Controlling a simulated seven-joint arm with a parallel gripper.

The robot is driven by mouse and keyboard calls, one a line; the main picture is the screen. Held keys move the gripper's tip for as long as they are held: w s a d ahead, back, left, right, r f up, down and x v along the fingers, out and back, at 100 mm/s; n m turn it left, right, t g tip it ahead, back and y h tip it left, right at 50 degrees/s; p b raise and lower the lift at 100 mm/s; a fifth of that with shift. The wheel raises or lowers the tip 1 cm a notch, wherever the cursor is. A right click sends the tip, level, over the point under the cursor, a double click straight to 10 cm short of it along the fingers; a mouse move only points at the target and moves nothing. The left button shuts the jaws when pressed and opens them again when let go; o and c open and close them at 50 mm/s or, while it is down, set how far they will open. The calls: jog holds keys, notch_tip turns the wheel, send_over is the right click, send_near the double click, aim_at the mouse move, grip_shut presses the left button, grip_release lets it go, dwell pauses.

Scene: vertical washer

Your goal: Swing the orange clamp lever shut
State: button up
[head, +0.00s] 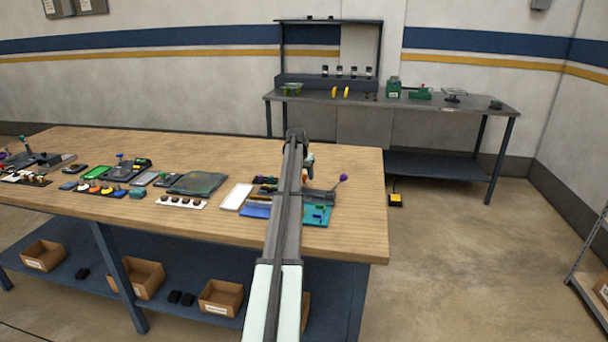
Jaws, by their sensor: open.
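My arm reaches forward over the wooden workbench (352,225). My gripper (308,168) is at its far end, small and partly hidden by the arm, above a cluster of fixtures near the bench's right side. It is open, with nothing seen in it. A tiny orange patch (305,178) shows just below the gripper. It may be part of the orange clamp lever, but it is too small and too covered to tell its shape or angle, or whether the gripper touches it.
Close by are a lever with a purple knob (343,177), a teal board (317,215), a blue tray (256,210) and a white tray (236,197). Several other fixtures fill the bench's left. The bench's right end is bare. A dark table (455,103) stands behind.

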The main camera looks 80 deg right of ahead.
grip_shut()
dwell(0.4)
